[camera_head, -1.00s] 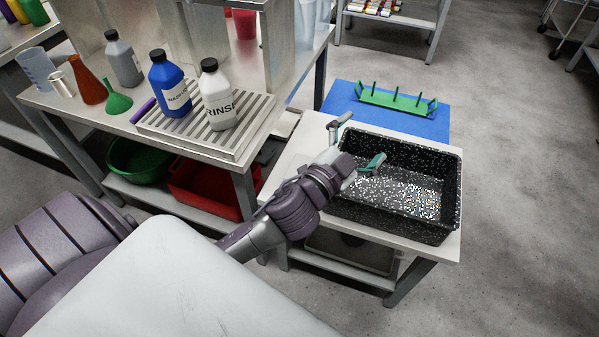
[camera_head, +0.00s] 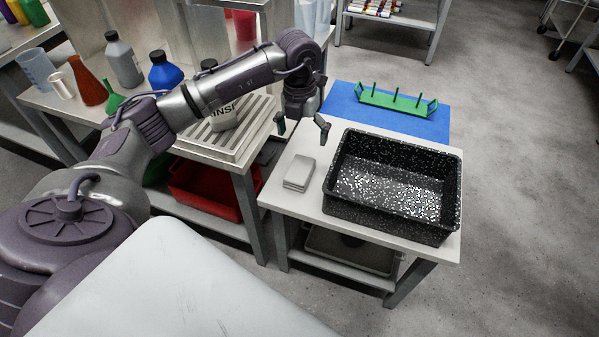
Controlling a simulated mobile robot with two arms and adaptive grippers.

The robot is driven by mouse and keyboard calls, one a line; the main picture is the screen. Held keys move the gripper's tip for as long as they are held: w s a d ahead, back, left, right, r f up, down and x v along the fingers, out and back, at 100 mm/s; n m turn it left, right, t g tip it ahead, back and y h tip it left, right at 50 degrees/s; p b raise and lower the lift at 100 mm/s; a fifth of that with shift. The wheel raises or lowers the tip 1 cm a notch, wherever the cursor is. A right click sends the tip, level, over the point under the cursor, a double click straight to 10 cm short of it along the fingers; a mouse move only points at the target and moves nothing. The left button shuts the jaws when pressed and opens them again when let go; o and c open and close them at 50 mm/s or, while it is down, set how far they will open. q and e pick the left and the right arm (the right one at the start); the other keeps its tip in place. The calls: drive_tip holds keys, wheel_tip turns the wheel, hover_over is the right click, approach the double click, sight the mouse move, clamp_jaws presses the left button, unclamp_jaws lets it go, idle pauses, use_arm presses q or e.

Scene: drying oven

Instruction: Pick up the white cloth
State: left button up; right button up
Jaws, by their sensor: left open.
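A small folded white cloth (camera_head: 299,173) lies flat on the white side table (camera_head: 290,198), left of the black speckled tub. My left gripper (camera_head: 303,127) is open and points down above the back left part of the side table, behind the cloth in the picture. Nothing shows between its fingers, and it is apart from the cloth. My right gripper is not in view.
The black speckled tub (camera_head: 345,212) fills the right of the side table. A blue mat (camera_head: 437,127) with a green rack (camera_head: 397,101) lies behind it. A metal bench at left holds a slatted tray (camera_head: 252,130) and bottles, including a blue one (camera_head: 166,76).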

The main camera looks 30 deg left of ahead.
use_arm(q)
drive_tip(key=a+f, duration=0.1)
drive_tip(key=a, duration=0.1)
drive_tip(key=b, duration=0.1)
hover_over(299, 171)
drive_tip(key=shift+y, duration=0.3)
drive_tip(key=f, duration=0.4)
drive_tip(key=a+f, duration=0.1)
drive_tip(key=f, duration=0.1)
drive_tip(key=shift+w+f, duration=0.2)
drive_tip(key=shift+w, duration=0.15)
drive_tip(key=f, duration=0.3)
drive_tip(key=d+f, duration=0.1)
drive_tip(key=f, duration=0.1)
drive_tip(key=shift+s+f+b, duration=0.2)
drive_tip(key=shift+s+b, duration=0.1)
drive_tip(key=shift+s, duration=0.05)
drive_tip(key=shift+f, duration=0.35)
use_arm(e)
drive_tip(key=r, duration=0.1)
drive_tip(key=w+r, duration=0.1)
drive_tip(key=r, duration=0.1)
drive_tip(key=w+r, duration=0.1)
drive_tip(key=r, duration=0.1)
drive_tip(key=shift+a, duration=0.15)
